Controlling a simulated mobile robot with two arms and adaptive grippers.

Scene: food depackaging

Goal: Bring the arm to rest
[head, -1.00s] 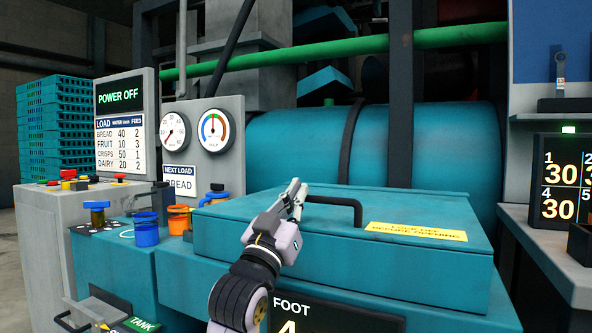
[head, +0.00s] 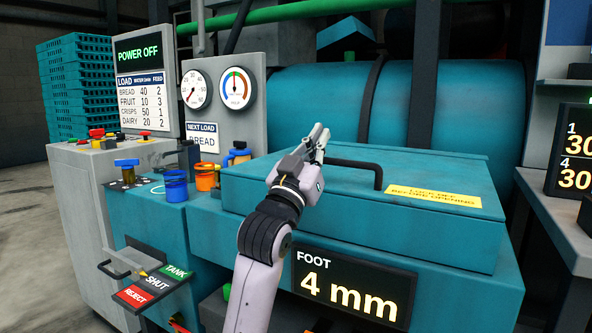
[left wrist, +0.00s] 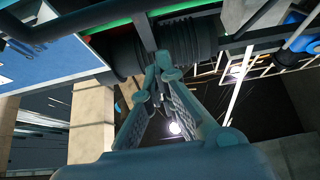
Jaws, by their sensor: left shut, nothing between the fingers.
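My left gripper (head: 320,138) is raised in front of the teal lid (head: 300,180) of the machine, pointing up. Its fingers are together with nothing between them. In the head view it overlaps the left end of the lid's black bar handle (head: 362,165); I cannot tell whether they touch. In the left wrist view the fingers (left wrist: 163,62) converge at their tips, with a dark ribbed part behind them. The lid lies flat and looks closed. My right gripper is in neither view.
A panel reads POWER OFF (head: 138,50), beside two gauges. Blue (head: 175,185) and orange (head: 206,177) cups stand left of the lid. A FOOT display (head: 345,287) reads 4 mm below it. A lever plate (head: 150,283) sticks out at lower left. A grey counter (head: 570,235) is at right.

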